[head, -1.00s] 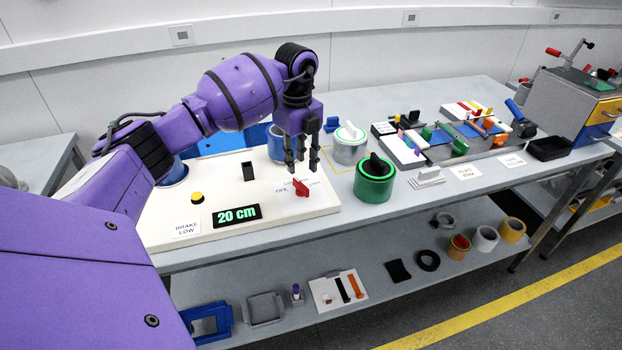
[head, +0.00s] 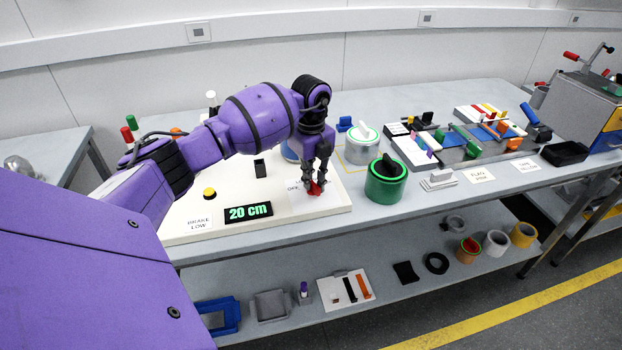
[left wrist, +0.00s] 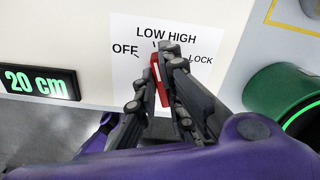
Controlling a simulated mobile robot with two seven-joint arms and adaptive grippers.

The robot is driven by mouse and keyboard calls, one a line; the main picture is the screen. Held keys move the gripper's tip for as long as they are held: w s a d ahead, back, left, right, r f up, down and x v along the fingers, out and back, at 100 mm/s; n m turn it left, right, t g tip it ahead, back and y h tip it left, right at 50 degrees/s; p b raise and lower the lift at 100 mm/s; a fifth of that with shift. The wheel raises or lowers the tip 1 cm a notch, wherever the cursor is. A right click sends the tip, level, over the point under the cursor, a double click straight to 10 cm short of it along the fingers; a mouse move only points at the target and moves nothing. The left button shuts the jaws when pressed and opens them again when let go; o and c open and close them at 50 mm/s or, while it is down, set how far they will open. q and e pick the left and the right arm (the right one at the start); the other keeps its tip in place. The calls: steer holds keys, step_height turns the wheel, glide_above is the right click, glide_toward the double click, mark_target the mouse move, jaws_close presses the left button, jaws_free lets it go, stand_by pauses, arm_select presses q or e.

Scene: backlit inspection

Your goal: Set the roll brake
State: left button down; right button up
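A red knob (head: 315,188) stands on the white panel (head: 188,231) near its right end. In the left wrist view the red knob (left wrist: 159,80) sits on a white card (left wrist: 165,25) marked OFF, LOW, HIGH and LOCK. Its far end points up and slightly left, around the LOW side of OFF; the fingers hide part of the dial. My left gripper (head: 317,183) is down at the knob, one finger against each side, closed on it. My right gripper is not in view.
A display (head: 248,212) reads 20 cm, with a yellow button (head: 209,193) and a black block (head: 260,168) nearby. A green roll (head: 386,180) with a black knob stands right of the panel.

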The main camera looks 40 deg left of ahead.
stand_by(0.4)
arm_select(q)
steer(key=m, duration=0.5)
steer(key=shift+w+m, duration=0.15)
steer(key=shift+m, duration=0.15)
steer(key=m+b, duration=0.1)
steer(key=m, duration=0.3)
steer(key=shift+d, duration=0.15)
steer(key=m+b, duration=0.1)
steer(key=m, duration=0.5)
steer(key=shift+d, duration=0.2)
steer(key=shift+m, duration=0.3)
steer(key=c, duration=1.9)
jaws_free()
steer(key=shift+o, duration=0.2)
